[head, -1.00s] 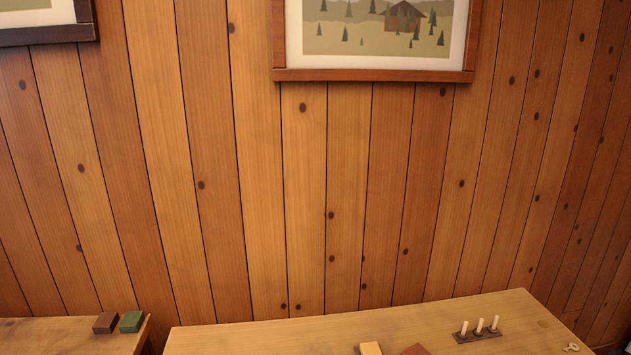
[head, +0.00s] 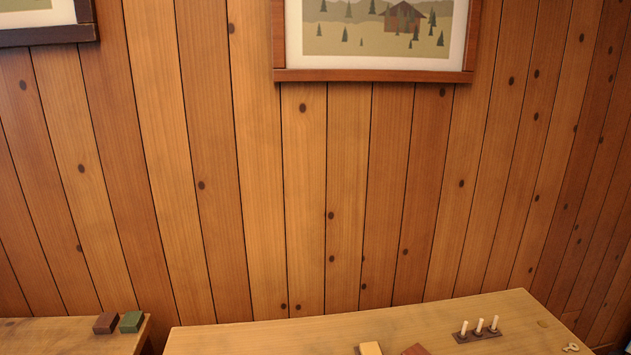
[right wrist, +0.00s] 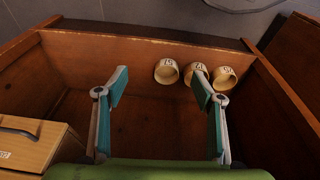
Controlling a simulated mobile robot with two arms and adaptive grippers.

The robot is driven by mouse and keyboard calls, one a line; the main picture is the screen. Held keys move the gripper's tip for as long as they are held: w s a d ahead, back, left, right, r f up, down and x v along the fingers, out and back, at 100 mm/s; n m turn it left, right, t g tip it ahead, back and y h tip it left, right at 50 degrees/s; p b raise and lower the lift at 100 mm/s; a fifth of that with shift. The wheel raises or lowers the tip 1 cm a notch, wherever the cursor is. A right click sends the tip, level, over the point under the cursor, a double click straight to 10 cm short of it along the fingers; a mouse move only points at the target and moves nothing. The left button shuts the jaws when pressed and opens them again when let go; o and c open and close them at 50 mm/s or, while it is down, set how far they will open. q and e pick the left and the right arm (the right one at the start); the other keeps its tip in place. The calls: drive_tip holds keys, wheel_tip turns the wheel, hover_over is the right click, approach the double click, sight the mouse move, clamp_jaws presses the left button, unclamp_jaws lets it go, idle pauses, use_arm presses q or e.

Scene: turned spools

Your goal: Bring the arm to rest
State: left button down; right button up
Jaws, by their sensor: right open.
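My right gripper (right wrist: 160,95) shows in the right wrist view with its two teal-padded fingers spread wide apart and nothing between them. It points toward the inside of a brown wooden compartment (right wrist: 140,52). Several pale ring-shaped pieces with numbers, one of them a ring (right wrist: 166,72), lie near the far wall, beyond and partly behind the right-hand finger. No arm shows in the head view, and my left gripper is in neither view.
A wooden table (head: 260,338) stands below a plank wall, with a dark rack of pale pegs (head: 480,333), a yellow block (head: 370,348) and a brown block (head: 415,350). A second table (head: 50,338) holds a brown block (head: 105,323) and a green block (head: 132,321). A wooden box (right wrist: 32,142) sits left of my gripper.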

drive_tip(key=s+f+g, duration=0.1)
drive_tip(key=s+f, duration=0.2)
drive_tip(key=f, duration=0.5)
drive_tip(key=s+f, duration=0.3)
drive_tip(key=f, duration=0.4)
drive_tip(key=s+d+f, duration=0.3)
drive_tip(key=s+f, duration=0.7)
drive_tip(key=s, duration=0.3)
drive_tip(key=shift+g, duration=0.4)
drive_tip(key=shift+s+d, duration=0.1)
